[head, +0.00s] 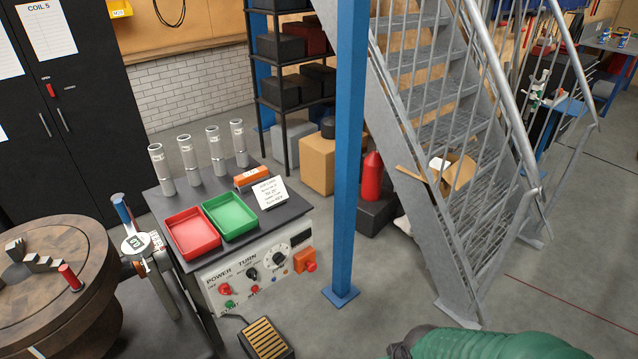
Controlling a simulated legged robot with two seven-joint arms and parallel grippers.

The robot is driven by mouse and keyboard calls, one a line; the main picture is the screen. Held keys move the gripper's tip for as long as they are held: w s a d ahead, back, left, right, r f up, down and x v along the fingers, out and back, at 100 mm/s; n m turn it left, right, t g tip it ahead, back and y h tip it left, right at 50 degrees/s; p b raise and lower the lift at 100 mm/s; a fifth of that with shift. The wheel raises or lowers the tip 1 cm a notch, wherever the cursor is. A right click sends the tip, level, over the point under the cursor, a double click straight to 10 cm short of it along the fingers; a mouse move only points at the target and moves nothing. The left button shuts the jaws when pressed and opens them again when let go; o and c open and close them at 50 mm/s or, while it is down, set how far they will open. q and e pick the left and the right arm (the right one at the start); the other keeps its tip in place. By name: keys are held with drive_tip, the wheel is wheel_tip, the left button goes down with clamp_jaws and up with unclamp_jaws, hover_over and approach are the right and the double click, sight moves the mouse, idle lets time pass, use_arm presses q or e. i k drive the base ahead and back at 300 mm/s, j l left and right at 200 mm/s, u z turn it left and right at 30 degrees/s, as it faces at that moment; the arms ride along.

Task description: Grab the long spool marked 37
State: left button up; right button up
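Several tall silver cylinders, which look like the long spools, stand upright in a row along the back of a dark-topped control bench. From left to right they include one at the left end (161,170), one beside it (189,160), a third (216,153) and one at the right end (239,143). Each has a small pale marking, too small to read, so I cannot tell which is 37. Neither of my grippers is in view.
The bench holds a red tray (193,234), a green tray (230,217), an orange block (252,179) and a printed card (269,193). A blue post (348,150) stands right of it. A round wooden table (40,295) is at left. A foot pedal (264,339) lies in front.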

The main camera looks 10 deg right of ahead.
sight(241, 149)
drive_tip(key=i+l+u, duration=0.4)
drive_tip(key=l, duration=0.2)
drive_tip(key=i+l+u, duration=0.2)
drive_tip(key=l, duration=0.15)
drive_tip(key=l+u, duration=0.2)
drive_tip(key=l, duration=0.15)
drive_tip(key=i+l+u, duration=0.2)
drive_tip(key=l, duration=0.2)
drive_tip(key=k+j, duration=0.05)
drive_tip(key=k, duration=0.05)
